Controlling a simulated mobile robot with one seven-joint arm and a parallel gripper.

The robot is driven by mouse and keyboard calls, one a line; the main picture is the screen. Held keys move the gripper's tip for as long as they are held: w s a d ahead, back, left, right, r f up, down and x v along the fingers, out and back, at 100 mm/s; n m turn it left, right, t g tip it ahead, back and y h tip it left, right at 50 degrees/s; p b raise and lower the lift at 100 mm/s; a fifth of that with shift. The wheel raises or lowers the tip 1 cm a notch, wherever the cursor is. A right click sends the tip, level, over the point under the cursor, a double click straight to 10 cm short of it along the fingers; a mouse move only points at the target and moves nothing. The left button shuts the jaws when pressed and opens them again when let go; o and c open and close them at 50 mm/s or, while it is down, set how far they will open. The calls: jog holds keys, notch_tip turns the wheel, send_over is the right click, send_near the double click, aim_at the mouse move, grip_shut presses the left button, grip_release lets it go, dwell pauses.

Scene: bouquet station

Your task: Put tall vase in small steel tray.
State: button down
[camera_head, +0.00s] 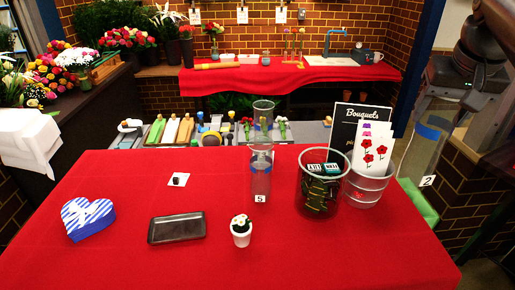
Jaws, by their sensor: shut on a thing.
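A tall clear vase (424,150) with a blue band and a tag marked 2 is at the right, tilted, beyond the red table's right edge. My gripper (440,92) is at its upper end and shut on it; the fingertips are hard to make out. The small steel tray (177,228) is a dark, shallow rectangle lying empty on the red table, left of centre. The held vase is far to the right of the tray and apart from it.
Another clear vase (260,172), tagged 5, stands mid-table. A dark bin (318,190) and a clear bucket with cards (368,185) stand at right. A small potted flower (241,232) and blue-striped heart box (88,218) flank the tray. The front cloth is clear.

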jog(key=w+a+n+y, duration=0.1)
jog(key=w+a+n, duration=0.2)
jog(key=w+a, duration=0.55)
jog(key=a+n+g+y, duration=0.1)
jog(key=a+n+y, duration=0.6)
jog(key=a, duration=2.8)
notch_tip(320, 180, down, 11)
jog(key=n+h, duration=0.3)
jog(key=a+f, duration=1.1)
jog(key=shift+s+a, duration=0.2)
jog(key=shift+f, duration=0.25)
